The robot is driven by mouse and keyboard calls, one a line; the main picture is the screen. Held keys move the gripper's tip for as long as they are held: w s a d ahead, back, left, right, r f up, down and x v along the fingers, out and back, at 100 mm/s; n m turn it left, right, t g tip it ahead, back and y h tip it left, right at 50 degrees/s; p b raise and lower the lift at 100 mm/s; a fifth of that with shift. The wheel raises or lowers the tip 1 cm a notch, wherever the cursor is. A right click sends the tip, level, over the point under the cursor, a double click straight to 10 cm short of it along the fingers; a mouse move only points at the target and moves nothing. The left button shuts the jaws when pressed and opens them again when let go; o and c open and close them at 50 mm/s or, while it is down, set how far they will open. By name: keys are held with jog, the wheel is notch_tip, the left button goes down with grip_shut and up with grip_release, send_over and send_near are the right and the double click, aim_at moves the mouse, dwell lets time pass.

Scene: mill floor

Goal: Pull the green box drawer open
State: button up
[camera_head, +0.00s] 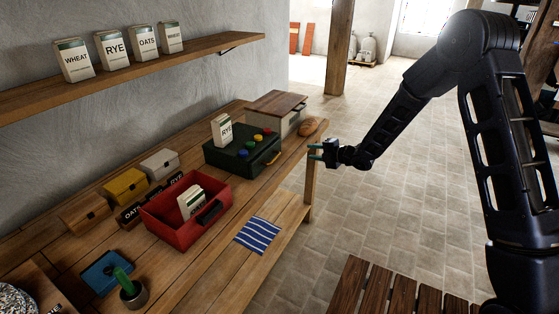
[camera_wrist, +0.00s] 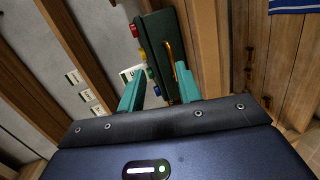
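The dark green box (camera_head: 228,157) stands on the wooden workbench near its far end, with red, yellow, green and blue knobs on top and a RYE packet (camera_head: 222,130) standing on it. My gripper (camera_head: 312,152) is open and empty, in the air to the right of the box, beyond the bench's front edge. In the wrist view, the two teal fingers (camera_wrist: 160,88) are spread apart. The green box (camera_wrist: 152,30) lies beyond them, and its brass-coloured handle (camera_wrist: 170,50) appears near the right finger, apparently not held. The drawer looks shut.
A red open box (camera_head: 160,222) with a packet inside and a striped cloth (camera_head: 258,235) are nearer. A slatted bench (camera_head: 400,297) stands at the front; the floor (camera_head: 385,190) is mostly clear.

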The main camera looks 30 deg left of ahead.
jog(key=s+a+f, duration=0.1)
jog(key=a+f, duration=0.1)
jog(key=a, duration=0.2)
jog(key=s+a+f+n+g, duration=0.1)
jog(key=a, duration=0.4)
jog(key=s+a+f+n+g+y, duration=0.1)
jog(key=s+a+f, duration=0.1)
jog(key=a, duration=0.3)
jog(key=shift+f, duration=0.35)
grip_shut()
jog(key=shift+d, duration=0.1)
